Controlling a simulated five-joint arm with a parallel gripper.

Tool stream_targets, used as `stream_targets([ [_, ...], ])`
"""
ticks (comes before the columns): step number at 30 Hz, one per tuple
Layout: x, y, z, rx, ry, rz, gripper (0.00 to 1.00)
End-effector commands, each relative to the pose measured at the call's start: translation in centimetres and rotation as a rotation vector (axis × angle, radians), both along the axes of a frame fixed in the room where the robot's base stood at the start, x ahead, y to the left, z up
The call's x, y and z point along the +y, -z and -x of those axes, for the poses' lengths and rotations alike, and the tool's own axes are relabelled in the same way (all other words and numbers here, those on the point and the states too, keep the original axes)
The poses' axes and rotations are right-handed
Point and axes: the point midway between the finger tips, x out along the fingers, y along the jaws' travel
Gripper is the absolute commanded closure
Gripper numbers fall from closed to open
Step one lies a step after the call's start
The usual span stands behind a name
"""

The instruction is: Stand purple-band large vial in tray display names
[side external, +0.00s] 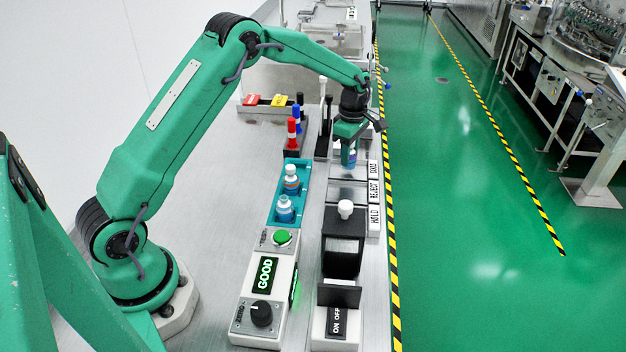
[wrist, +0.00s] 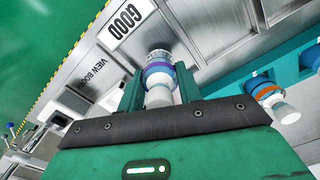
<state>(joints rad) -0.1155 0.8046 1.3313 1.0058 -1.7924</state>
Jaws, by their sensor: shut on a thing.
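My gripper (side external: 349,152) is shut on the purple-band large vial (wrist: 160,68) and holds it over the row of metal trays. The vial also shows below the jaws in the side external view (side external: 350,160). In the wrist view its white cap points toward me and the purple band shows between the fingers. The lit display (side external: 265,275) reads GOOD. The GOOD label (side external: 373,168) is at the far end of the row and shows near the vial in the wrist view (wrist: 125,22). The REJECT label (side external: 374,190) and HOLD label (side external: 375,214) are nearer. The vial's base is hidden.
Two other vials, one with an orange band (wrist: 267,92), stand in a teal rack (side external: 277,197) left of the trays. A black box with a white knob (side external: 345,209) is in front of the trays. Red and blue markers (side external: 292,132) stand behind the rack.

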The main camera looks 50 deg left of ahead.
Motion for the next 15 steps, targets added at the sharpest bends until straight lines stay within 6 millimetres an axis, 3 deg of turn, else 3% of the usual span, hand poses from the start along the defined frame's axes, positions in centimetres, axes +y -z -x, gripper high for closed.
stream_targets([
  [4,0.0,1.18,0.04,0.001,0.0,0.0,0.92],
  [15,-0.01,1.4,0.02,0.0,0.0,0.0,0.92],
])
